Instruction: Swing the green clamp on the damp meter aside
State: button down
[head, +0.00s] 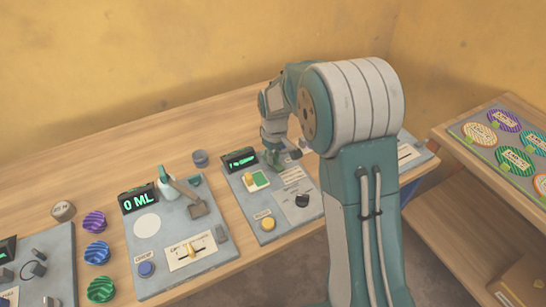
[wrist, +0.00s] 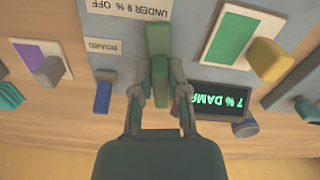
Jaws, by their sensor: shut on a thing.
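The damp meter (head: 262,215) is a grey panel in the middle of the table in the head view. Its dark display shows green text; upside down in the wrist view, the display (wrist: 219,111) reads "7 % DAMP". The green clamp (wrist: 158,40) is a narrow green bar at the top middle of the wrist view. My gripper (wrist: 160,92) has its two fingers on either side of the clamp's near end and is shut on it. In the head view my gripper (head: 279,157) is at the panel's back edge, and my arm hides the clamp there.
A yellow lever (wrist: 270,58) stands by a green-and-white card right of the clamp. A blue block (wrist: 103,96) is to the left. Left of the meter is another panel (head: 150,255) reading "0 ML". A side shelf (head: 460,138) with round plates stands at right.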

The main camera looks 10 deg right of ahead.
jog(key=shift+w+n, duration=0.15)
jog(key=shift+n, duration=0.75)
jog(key=c, duration=0.6)
grip_release()
jog(key=shift+c, duration=0.2)
notch_tip(320, 180, up, 12)
jog(key=shift+f, duration=0.1)
